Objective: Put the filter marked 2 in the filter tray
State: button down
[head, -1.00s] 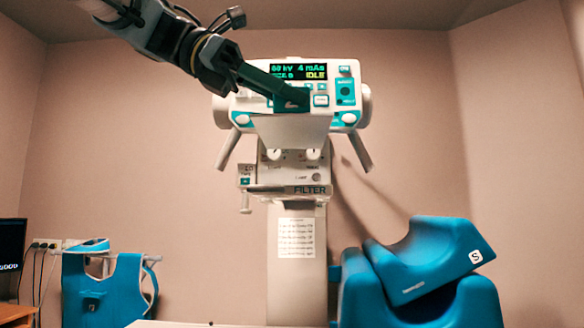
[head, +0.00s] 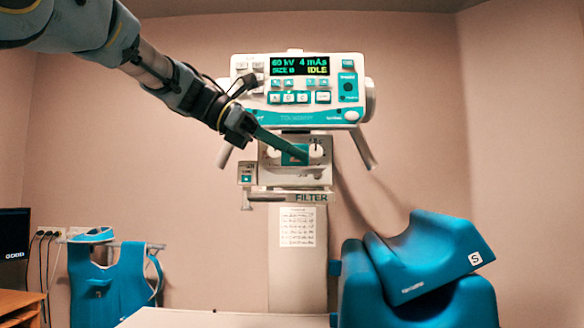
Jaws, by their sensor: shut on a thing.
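My gripper (head: 246,126) is in front of the X-ray machine's column, at the lower left of its control panel. It is shut on a teal filter (head: 293,154), a flat plate that reaches down and right from the jaws. A pale mark shows on the plate, too small to read as a number. The filter tray (head: 290,189) is a pale ledge with the label FILTER, just below the held filter in the picture. The filter overlaps the housing with round knobs above the tray. I cannot tell whether it touches anything.
The control panel (head: 300,90) reads IDLE, with a slanted handle (head: 364,148) at its right. Blue cushions (head: 420,270) stand at the lower right. A blue apron (head: 108,285) hangs at the lower left by a monitor (head: 14,234). A pale tabletop (head: 220,318) lies in front.

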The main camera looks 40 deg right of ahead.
aim_at(292, 170)
notch_tip(292, 170, down, 2)
jog(key=shift+f, duration=0.2)
jog(key=shift+w+d+f+p, duration=0.3)
jog(key=shift+f+p, duration=0.1)
jog(key=shift+p, duration=0.2)
jog(key=shift+a, duration=0.1)
jog(key=shift+f, duration=0.2)
jog(key=shift+f, duration=0.4)
jog(key=c, duration=0.8)
grip_release()
